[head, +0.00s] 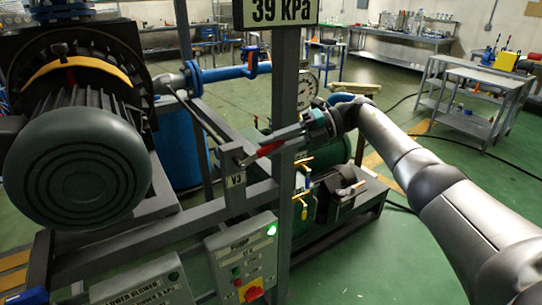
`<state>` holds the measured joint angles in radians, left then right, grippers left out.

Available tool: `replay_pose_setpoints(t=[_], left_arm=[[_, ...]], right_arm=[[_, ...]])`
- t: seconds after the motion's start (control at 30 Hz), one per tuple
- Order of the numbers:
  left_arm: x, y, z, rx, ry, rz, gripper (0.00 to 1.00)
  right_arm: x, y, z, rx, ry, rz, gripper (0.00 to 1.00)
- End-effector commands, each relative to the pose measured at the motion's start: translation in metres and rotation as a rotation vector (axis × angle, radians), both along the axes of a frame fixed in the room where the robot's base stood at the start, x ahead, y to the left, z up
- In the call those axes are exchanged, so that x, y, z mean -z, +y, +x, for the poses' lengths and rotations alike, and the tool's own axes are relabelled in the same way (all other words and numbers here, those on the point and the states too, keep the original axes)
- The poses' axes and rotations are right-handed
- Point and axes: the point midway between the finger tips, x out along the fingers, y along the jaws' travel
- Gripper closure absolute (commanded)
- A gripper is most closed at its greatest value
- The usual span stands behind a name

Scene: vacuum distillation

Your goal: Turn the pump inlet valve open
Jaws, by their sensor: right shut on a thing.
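I take this lever as the pump inlet valve's handle. It slants down to the left, with its lower end by a grey frame beam above a small tag (236,181) whose lettering is hard to read. The valve body is not clearly visible. A control box marked PUMP (243,262) with a lit green lamp and a red knob stands below. My left gripper is not in view.
A large grey-green motor (78,165) fills the left. A grey post (285,90) carries a 39 kPa display (281,11). Green machinery with yellow handles (303,205) stands behind the post. A blue pipe (225,73) runs behind. Green floor is open at the right, before metal tables (470,85).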

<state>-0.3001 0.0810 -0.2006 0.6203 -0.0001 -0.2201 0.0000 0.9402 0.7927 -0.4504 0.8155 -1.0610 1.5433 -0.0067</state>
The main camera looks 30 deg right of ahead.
Motion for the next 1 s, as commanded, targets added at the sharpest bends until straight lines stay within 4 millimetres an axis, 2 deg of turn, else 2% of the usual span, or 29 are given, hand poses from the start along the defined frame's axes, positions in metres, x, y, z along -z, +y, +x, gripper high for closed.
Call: replay_pose_setpoints(t=[0.03, 0.1, 0.4, 0.6, 1.0], left_arm=[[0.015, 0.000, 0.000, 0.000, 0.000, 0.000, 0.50], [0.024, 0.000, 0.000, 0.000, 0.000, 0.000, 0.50], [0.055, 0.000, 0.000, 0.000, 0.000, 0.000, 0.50], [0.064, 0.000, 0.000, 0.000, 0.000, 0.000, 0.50], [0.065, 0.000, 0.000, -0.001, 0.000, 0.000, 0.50]], right_arm=[[0.008, -0.002, 0.001, 0.006, -0.001, 0.033, 1.00], [0.012, -0.003, 0.001, 0.006, 0.003, 0.075, 1.00], [0.021, -0.004, 0.001, 0.003, 0.014, 0.207, 1.00], [0.022, -0.004, 0.001, 0.002, 0.019, 0.252, 1.00], [0.022, -0.004, 0.001, 0.000, 0.022, 0.269, 1.00]])
